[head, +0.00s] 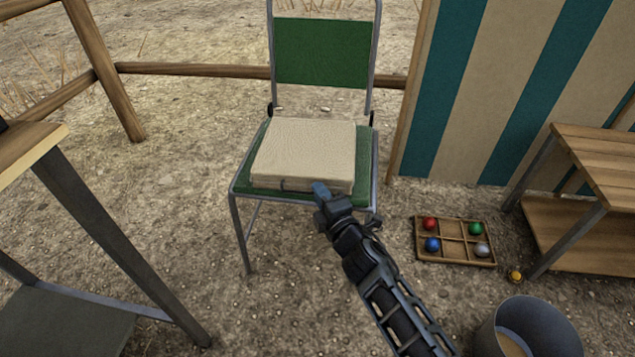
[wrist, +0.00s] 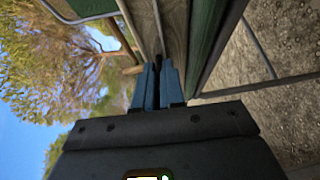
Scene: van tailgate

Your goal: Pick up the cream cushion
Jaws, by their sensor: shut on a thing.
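The cream cushion (head: 303,148) lies flat on the green seat (head: 243,183) of a metal-framed folding chair. My gripper (head: 320,190) is at the cushion's front edge, right of its middle, and is shut on that edge. In the wrist view the blue fingers (wrist: 157,80) are close together at the cushion's side (wrist: 146,28), with the green seat edge (wrist: 207,38) beside it. The cushion still appears to rest on the seat. The exact grip between the fingertips is partly hidden.
A wooden tray (head: 456,263) with coloured balls lies on the ground to the right. A bucket (head: 530,330) and a slatted wooden bench (head: 605,165) stand further right. A table (head: 30,150) is at left. A striped panel (head: 500,80) stands behind.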

